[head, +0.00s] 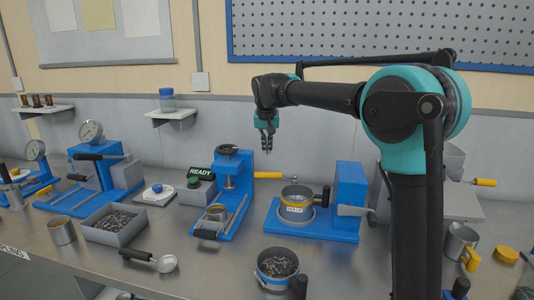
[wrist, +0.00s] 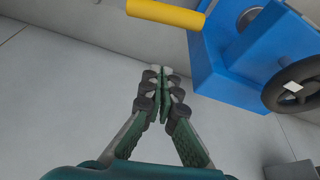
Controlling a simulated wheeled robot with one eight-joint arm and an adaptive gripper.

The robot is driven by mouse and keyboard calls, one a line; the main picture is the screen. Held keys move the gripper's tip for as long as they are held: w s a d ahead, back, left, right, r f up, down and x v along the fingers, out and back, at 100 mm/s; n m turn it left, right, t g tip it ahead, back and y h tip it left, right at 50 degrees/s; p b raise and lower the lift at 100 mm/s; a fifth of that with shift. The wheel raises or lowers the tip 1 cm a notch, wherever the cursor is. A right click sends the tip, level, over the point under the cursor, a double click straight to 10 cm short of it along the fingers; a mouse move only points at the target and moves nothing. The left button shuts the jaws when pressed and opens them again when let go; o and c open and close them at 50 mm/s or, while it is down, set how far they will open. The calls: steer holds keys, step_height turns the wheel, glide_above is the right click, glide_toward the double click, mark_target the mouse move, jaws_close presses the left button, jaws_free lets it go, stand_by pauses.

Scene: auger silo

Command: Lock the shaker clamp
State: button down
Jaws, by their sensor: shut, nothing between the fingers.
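The shaker appears to be the blue station (head: 349,190) right of centre in the head view, with a flat blue base and an upright block. A round metal pot with a yellow band (head: 297,205) sits on its base. A lever with a black end (head: 325,196) stands beside the pot, and a grey arm (head: 355,211) sticks out from the block. I cannot tell which part is the clamp or whether it is locked. My gripper (head: 267,150) points down, shut and empty, above and behind the pot. Its closed fingers show in the wrist view (wrist: 161,85).
A blue press with a black handwheel (head: 227,150) and yellow handle (head: 268,175) stands close to my gripper; its handwheel (wrist: 292,86) and yellow handle (wrist: 165,12) show in the wrist view. A granule-filled pot (head: 277,266) is in front. A shelf (head: 172,114) hangs behind.

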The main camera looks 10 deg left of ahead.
mark_target(276, 175)
steer(key=x, duration=0.8)
steer(key=s, duration=0.4)
steer(key=shift+d, duration=0.3)
steer(key=shift+s, duration=0.1)
